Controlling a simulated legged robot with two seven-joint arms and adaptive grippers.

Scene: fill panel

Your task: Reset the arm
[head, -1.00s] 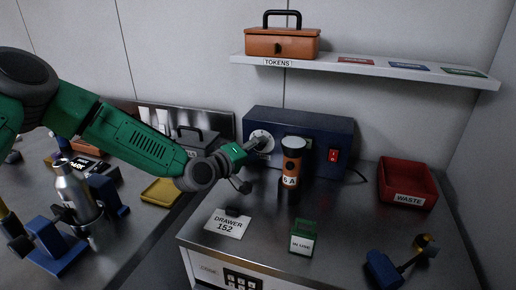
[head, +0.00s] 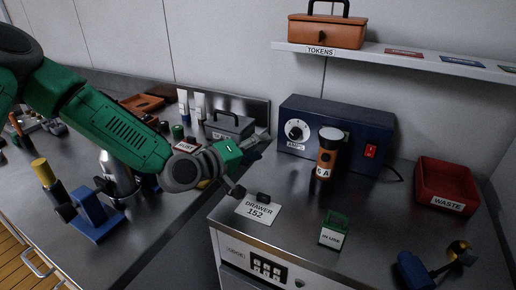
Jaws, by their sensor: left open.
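My left arm comes in from the left, and its green and grey left gripper (head: 250,167) is open and empty. One finger reaches toward the back wall and the other hangs lower, above the left edge of the drawer cabinet top. The gripper is left of the blue power box (head: 338,120) and its white dial (head: 297,130), apart from the dial in the picture. The "DRAWER 152" card (head: 257,211) lies just below the gripper. My right gripper is out of view.
A green "IN USE" block (head: 334,230), red waste bin (head: 446,184) and blue tool (head: 414,270) are to the right.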

